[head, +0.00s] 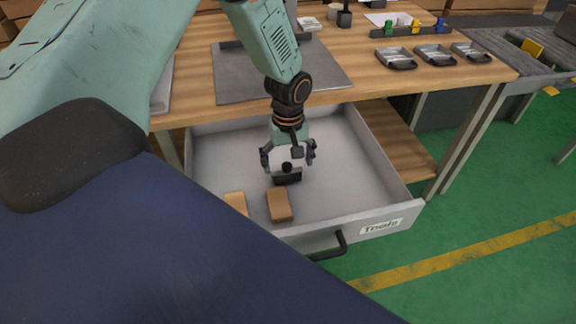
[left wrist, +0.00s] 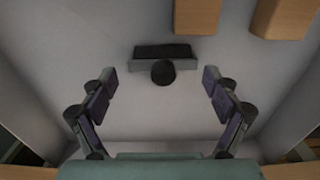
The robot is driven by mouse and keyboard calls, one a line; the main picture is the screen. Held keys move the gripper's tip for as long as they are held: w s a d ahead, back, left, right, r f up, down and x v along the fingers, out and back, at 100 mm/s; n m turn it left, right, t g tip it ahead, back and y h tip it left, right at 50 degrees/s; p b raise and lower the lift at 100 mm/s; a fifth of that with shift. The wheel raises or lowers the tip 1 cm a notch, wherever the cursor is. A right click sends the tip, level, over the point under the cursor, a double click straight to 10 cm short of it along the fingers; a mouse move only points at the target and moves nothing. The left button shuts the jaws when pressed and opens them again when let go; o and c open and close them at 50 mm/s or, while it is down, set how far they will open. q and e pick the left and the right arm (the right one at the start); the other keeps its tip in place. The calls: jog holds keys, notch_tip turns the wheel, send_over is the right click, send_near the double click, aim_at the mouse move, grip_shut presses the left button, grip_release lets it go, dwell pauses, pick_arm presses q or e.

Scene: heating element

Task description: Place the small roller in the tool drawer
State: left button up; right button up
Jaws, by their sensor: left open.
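The open tool drawer (head: 405,213) is a light grey box with a "Tools" label and a dark handle on its front. What looks like the small roller (head: 287,178), dark with a grey bracket and a round black knob, is inside the drawer and appears to rest on its floor. My left gripper (head: 288,155) points down into the drawer just above the roller. In the left wrist view its fingers (left wrist: 160,84) are spread wide, and the roller (left wrist: 164,54) lies just beyond the fingertips, untouched. My right gripper is not in view.
Two wooden blocks, one right (head: 279,204) and one left (head: 236,203), lie near the drawer front. The wooden worktop (head: 200,95) is above the drawer, with a grey mat (head: 325,75) and several small metal trays (head: 395,58). The drawer's right side is clear.

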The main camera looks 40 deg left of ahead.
aim_at(287, 164)
pick_arm(q)
notch_tip(287, 164, up, 9)
jog(key=shift+s+f+p, duration=0.1)
jog(key=shift+f+p, duration=0.1)
jog(key=shift+p, duration=0.75)
jog(key=shift+r, duration=0.65)
